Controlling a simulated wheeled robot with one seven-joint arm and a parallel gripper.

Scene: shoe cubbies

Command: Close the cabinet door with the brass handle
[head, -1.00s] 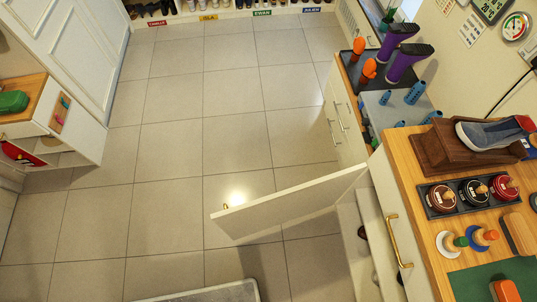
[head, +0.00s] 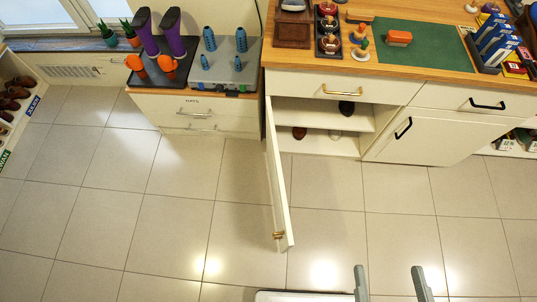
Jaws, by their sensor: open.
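The open cabinet door (head: 279,180) stands out from the cabinet, swung wide and seen nearly edge-on, hinged at the cabinet's left side. Its brass handle (head: 278,235) is near the door's free end. The open cabinet (head: 320,143) has a shelf with a few dark shoes inside. My gripper (head: 390,283) is at the bottom of the head view, its two grey fingers apart with nothing between them. It is to the right of the door and apart from it, over the floor.
A drawer with a brass handle (head: 345,92) sits above the open cabinet. A closed door with a black handle (head: 403,128) is to the right. The counter (head: 400,66) holds shoe-care things. Tiled floor (head: 400,215) is clear around the door.

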